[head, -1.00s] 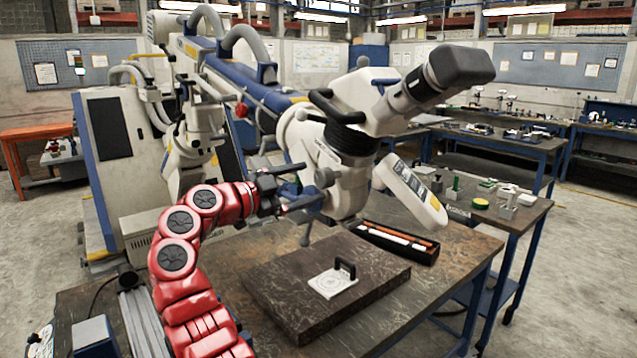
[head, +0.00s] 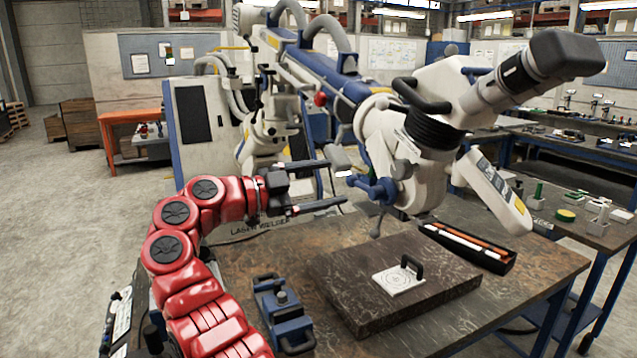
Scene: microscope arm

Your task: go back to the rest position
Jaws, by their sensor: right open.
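My right gripper (head: 337,184), on the red arm, is open with its two dark fingers apart and pointing right. Nothing shows held between them. The white microscope head (head: 392,140) hangs from its blue-and-white arm (head: 330,82) over the bench, just right of the fingertips. A blue knob or handle (head: 372,188) and a grey one (head: 340,157) on the head's left side are close to the fingertips; I cannot tell whether anything touches. My left gripper is out of view.
A dark stone slab (head: 350,300) on the bench carries a white target plate (head: 398,281) with a black handle. An open box of rods (head: 470,245) lies to its right. A blue clamp-like device (head: 283,315) stands near my arm. Open floor (head: 60,230) shows at left.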

